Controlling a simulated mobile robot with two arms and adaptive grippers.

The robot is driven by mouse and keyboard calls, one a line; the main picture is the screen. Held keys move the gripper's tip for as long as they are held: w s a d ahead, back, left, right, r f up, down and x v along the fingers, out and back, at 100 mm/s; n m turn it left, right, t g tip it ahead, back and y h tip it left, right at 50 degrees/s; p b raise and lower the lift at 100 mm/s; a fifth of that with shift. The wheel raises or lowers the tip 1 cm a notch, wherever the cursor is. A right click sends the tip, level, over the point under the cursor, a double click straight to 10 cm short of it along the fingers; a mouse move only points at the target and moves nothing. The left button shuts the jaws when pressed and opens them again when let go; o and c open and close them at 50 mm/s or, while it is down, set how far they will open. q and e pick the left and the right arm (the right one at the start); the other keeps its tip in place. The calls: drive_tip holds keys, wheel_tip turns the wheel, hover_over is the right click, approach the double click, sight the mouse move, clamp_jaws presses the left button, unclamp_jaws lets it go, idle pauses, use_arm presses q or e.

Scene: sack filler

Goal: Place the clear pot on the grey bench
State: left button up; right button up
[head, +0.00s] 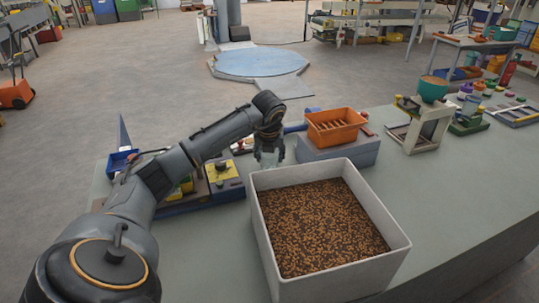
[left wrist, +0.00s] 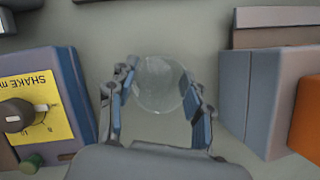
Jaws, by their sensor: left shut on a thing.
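The clear pot (left wrist: 158,84) is a round, see-through vessel between the two fingers of my left gripper (left wrist: 158,100) in the left wrist view. The fingers are shut on it from both sides. In the head view the left gripper (head: 269,150) points down behind the far rim of a white bin, and the pot (head: 268,159) shows faintly below it. The grey bench (head: 205,255) lies under them. I cannot tell whether the pot touches the bench. My right gripper is not in view.
The white bin (head: 405,240) of brown pellets stands just in front of the gripper. A blue-grey block (head: 345,155) with an orange tray (head: 334,127) is to the right. A device with a yellow panel (head: 222,171) is to the left. Bare bench lies between them.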

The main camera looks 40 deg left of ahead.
use_arm(q)
drive_tip(key=o, duration=1.2)
drive_tip(key=shift+f, duration=0.1)
drive_tip(key=shift+o, duration=0.2)
drive_tip(key=v, duration=1.2)
drive_tip(key=shift+b, duration=0.35)
